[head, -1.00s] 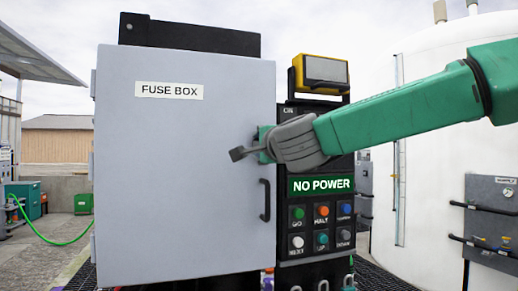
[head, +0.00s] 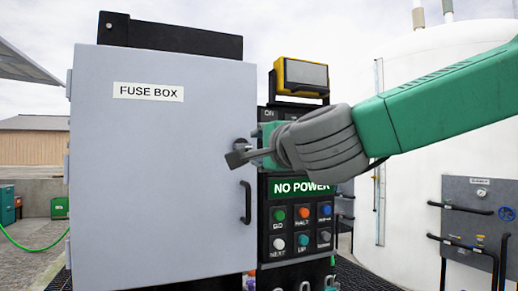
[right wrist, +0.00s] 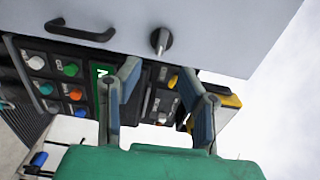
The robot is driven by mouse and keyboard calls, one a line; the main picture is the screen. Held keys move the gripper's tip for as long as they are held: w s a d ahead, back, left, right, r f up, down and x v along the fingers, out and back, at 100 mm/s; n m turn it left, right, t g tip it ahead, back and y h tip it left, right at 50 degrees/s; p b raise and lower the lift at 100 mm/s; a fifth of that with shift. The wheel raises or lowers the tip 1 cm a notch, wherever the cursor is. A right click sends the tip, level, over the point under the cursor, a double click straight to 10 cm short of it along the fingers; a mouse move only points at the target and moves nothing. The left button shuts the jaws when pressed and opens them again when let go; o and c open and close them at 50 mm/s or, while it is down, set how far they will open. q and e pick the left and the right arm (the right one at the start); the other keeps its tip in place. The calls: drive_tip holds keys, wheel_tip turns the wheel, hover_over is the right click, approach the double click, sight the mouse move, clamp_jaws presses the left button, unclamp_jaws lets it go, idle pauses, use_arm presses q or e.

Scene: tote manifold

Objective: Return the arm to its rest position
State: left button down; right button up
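My right gripper (head: 250,152) is in front of the right edge of the grey fuse box (head: 150,190), whose door is shut. In the right wrist view, the gripper's two fingers (right wrist: 160,72) are spread apart with nothing between them. A dark rotary knob (right wrist: 160,40) on the door shows just beyond the fingertips, apart from them. In the head view the knob (head: 242,145) is partly hidden by the gripper. My left gripper is not in view.
A control panel (head: 300,228) with a "NO POWER" sign and several coloured buttons stands right of the box, partly behind the gripper. A black door handle (head: 246,202) is below the gripper. A white tank (head: 420,165) with a grey gauge panel (head: 480,190) is at right.

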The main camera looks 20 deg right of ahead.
idle(0.3)
wheel_tip(320, 180, down, 38)
drive_tip(key=w+n+g+b, duration=0.1)
drive_tip(key=n+g+b, duration=0.4)
drive_tip(key=n+g, duration=0.15)
drive_tip(key=s+d+f+n+g+b, duration=0.2)
drive_tip(key=s+f, duration=0.4)
drive_tip(key=f, duration=0.5)
drive_tip(key=s+d+f+n+g+b, duration=0.1)
drive_tip(key=s+f+n+g+b, duration=0.15)
drive_tip(key=s+f, duration=0.6)
drive_tip(key=s+d+f+n+g+b, duration=0.2)
drive_tip(key=s+f+n, duration=0.1)
drive_tip(key=f, duration=1)
drive_tip(key=s+d+f+n+g+b, duration=0.1)
drive_tip(key=s+d+f+n+g, duration=0.1)
drive_tip(key=s+f, duration=0.4)
drive_tip(key=s+d+f+n+g+b, duration=0.1)
drive_tip(key=s+f, duration=0.5)
drive_tip(key=s, duration=0.6)
drive_tip(key=shift+s+d+n+g+h+b, duration=0.35)
drive_tip(key=shift+d+n+g, duration=0.15)
drive_tip(key=shift+g, duration=0.2)
